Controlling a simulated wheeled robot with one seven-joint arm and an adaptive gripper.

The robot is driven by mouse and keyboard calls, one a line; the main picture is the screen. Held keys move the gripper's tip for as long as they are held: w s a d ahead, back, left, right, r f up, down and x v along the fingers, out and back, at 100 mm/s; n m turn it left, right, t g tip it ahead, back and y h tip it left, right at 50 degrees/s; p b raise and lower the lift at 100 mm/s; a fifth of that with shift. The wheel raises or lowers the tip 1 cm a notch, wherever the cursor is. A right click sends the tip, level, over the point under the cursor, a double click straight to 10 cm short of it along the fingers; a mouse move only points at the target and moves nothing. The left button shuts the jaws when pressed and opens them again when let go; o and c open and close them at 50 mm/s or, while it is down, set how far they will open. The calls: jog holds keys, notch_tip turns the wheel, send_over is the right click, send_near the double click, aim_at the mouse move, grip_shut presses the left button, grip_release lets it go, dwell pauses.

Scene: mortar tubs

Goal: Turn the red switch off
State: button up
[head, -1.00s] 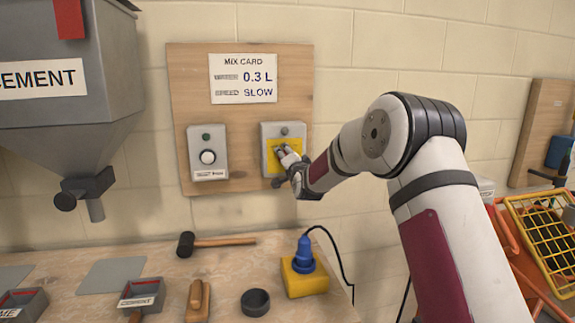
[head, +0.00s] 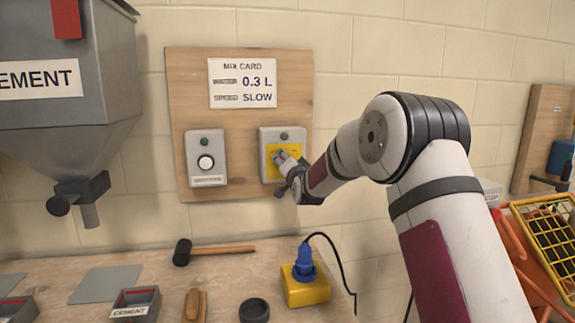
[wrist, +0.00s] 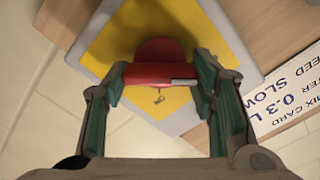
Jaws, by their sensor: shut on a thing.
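The red switch (wrist: 160,62) shows in the wrist view, a red handle on a yellow plate (wrist: 114,40) set in a grey box. In the head view the same grey box (head: 268,134) hangs on the right of the wooden board, and my gripper hides the switch there. My gripper (wrist: 160,78) is shut on the red switch, with one green-padded finger at each end of the handle. In the head view my gripper (head: 284,165) is right at the yellow plate.
Left of it on the board is a grey box with a white knob (head: 206,162). A mix card (head: 243,83) is above. The bench below holds a mallet (head: 215,250), a blue plug in a yellow block (head: 305,285) and a cement tub (head: 134,305). A cement hopper (head: 62,120) hangs left.

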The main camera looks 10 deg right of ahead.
jog(key=o, duration=1.2)
jog(key=shift+c, duration=0.2)
jog(key=s, duration=1.2)
jog(key=s+n+g+p, duration=0.3)
jog(key=s+g, duration=0.4)
jog(key=s, duration=1.9)
jog(key=s+r+n+g+p, duration=0.1)
jog(key=s+n+g+p, duration=0.2)
jog(key=s, duration=2.4)
jog(key=n+g, duration=0.2)
jog(key=g, duration=0.1)
jog(key=shift+n+g+p, duration=0.35)
jog(key=shift+n+g, duration=0.05)
